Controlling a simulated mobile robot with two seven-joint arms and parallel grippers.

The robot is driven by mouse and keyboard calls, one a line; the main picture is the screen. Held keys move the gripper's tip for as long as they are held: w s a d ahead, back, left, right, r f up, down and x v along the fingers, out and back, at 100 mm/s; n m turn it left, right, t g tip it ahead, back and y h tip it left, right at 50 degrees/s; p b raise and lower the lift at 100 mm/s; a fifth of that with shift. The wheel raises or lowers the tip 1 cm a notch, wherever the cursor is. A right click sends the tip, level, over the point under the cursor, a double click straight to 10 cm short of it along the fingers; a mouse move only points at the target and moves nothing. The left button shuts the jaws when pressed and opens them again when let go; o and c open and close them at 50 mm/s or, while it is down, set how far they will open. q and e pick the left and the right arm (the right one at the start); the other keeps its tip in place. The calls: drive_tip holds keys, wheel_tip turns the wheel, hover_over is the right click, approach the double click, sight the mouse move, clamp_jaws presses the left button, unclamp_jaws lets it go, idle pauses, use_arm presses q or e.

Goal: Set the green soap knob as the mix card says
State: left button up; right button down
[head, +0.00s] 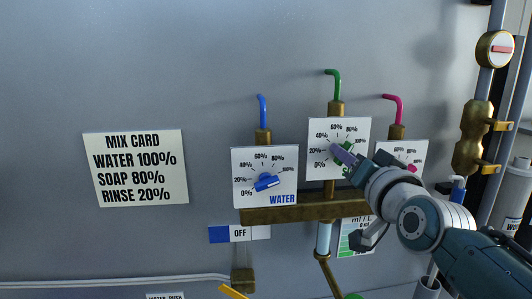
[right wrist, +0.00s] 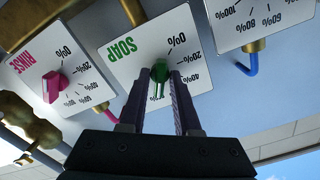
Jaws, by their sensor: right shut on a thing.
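The mix card (head: 136,168) on the wall reads water 100%, soap 80%, rinse 20%. The green soap knob (right wrist: 159,74) sits on the white soap dial card (right wrist: 122,72), marked in percent. My right gripper (head: 340,152) is shut on this knob, one finger on either side; in the right wrist view the fingers (right wrist: 160,88) straddle it. The knob's long part runs downward between the fingers there, seemingly toward the 60–80% side, but the fingers hide those marks and I cannot read the exact setting. My left gripper is not in view.
The blue water knob (head: 267,181) is left of the soap dial. The magenta rinse knob (right wrist: 54,86) is on the other side, close to my right gripper. Brass pipes (head: 290,212) run below the dials. An OFF plate (head: 240,233) is lower left. The wall around the mix card is clear.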

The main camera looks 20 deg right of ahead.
drive_tip(key=c, duration=0.9)
unclamp_jaws()
drive_tip(key=shift+s, duration=0.1)
drive_tip(key=shift+b+v, duration=0.75)
drive_tip(key=shift+v, duration=4.15)
